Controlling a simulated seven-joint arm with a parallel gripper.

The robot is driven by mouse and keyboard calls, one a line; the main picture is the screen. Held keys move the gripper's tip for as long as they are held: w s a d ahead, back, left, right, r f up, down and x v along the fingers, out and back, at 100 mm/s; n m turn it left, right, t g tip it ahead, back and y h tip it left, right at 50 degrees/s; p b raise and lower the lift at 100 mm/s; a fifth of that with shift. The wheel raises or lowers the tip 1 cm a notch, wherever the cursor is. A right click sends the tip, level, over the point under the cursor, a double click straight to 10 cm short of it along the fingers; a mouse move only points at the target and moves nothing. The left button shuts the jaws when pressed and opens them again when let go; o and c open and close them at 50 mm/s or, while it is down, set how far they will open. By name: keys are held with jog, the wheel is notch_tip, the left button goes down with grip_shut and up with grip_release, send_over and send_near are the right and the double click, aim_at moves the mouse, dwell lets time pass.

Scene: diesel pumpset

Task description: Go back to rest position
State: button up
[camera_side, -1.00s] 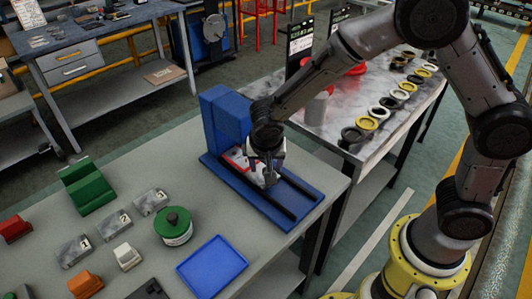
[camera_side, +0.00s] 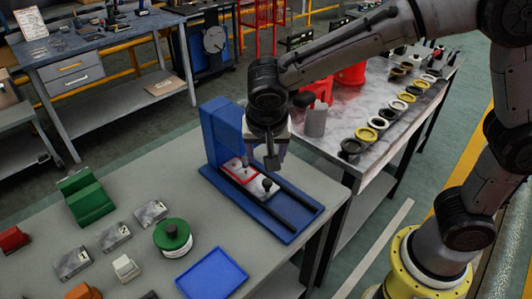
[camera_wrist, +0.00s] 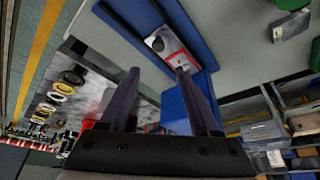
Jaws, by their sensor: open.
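My gripper (camera_side: 259,162) is open and empty. In the side view it hangs above the blue fixture (camera_side: 288,232), apart from it. The fixture has a tall blue block at its back left and two dark rails along its base. A white plate with a red border and a dark knob (camera_side: 267,184) lies between the rails. In the wrist view the two fingers (camera_wrist: 158,88) stand apart, and the plate (camera_wrist: 176,50) shows beyond them on the blue base.
A blue tray (camera_side: 212,274), a green-lidded round container (camera_side: 173,237), a green block (camera_side: 86,196) and several grey blocks lie on the near table. A second table behind holds rings (camera_side: 366,135), a grey cylinder (camera_side: 315,119) and a red container (camera_side: 350,74).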

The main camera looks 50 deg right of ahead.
jog(key=s+d+r+n+y, duration=0.2)
jog(key=s+d+r+n, duration=0.2)
jog(key=s+d+r, duration=0.45)
jog(key=s+d+f+n+t+y, duration=0.1)
jog(key=s+d+n, duration=0.3)
jog(key=s, duration=0.7)
jog(key=shift+s+d+f+n+t, duration=0.15)
jog(key=shift+s+f+n+t, duration=0.15)
jog(key=shift+f+n+t, duration=0.3)
